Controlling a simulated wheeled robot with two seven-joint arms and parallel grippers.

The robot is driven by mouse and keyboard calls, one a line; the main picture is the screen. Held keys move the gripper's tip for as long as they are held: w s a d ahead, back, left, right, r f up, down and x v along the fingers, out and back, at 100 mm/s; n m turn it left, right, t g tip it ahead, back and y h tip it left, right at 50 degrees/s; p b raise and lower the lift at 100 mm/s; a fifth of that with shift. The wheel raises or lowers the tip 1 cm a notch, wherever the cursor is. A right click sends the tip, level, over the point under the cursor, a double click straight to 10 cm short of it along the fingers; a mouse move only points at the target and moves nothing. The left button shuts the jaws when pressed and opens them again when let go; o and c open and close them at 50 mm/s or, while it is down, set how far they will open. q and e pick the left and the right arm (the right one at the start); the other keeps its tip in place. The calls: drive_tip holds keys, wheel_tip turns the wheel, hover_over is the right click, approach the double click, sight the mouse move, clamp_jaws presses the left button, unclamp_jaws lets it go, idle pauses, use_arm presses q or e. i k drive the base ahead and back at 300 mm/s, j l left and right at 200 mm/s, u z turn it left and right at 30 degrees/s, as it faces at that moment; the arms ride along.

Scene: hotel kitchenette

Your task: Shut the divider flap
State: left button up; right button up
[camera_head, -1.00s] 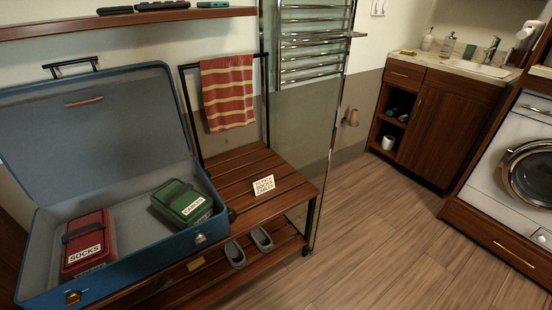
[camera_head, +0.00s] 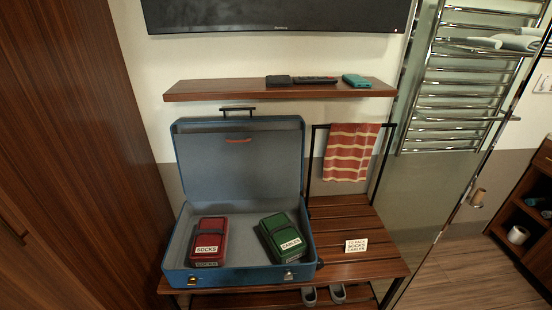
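An open blue suitcase (camera_head: 176,252) stands on a slatted wooden bench, its grey-lined lid raised and leaning back. A small reddish-brown strap or handle (camera_head: 239,141) shows near the top of the lid lining. I cannot tell whether the lid's grey inner panel (camera_head: 240,170) is the divider flap. A red pouch labelled SOCKS (camera_head: 209,234) lies in the left part of the case, and a green pouch labelled CABLES (camera_head: 284,233) lies in the right part. Neither of my grippers is in view.
The wooden bench (camera_head: 345,222) has bare slats right of the case, with a small sign reading TO PACK SOCKS CABLES (camera_head: 356,246). A striped towel (camera_head: 350,152) hangs behind. A wall shelf (camera_head: 220,90) juts out above the lid. A tall wooden cabinet (camera_head: 80,150) stands left; a glass panel stands right.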

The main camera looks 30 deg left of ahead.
sight(261, 164)
drive_tip(key=u, duration=1.2)
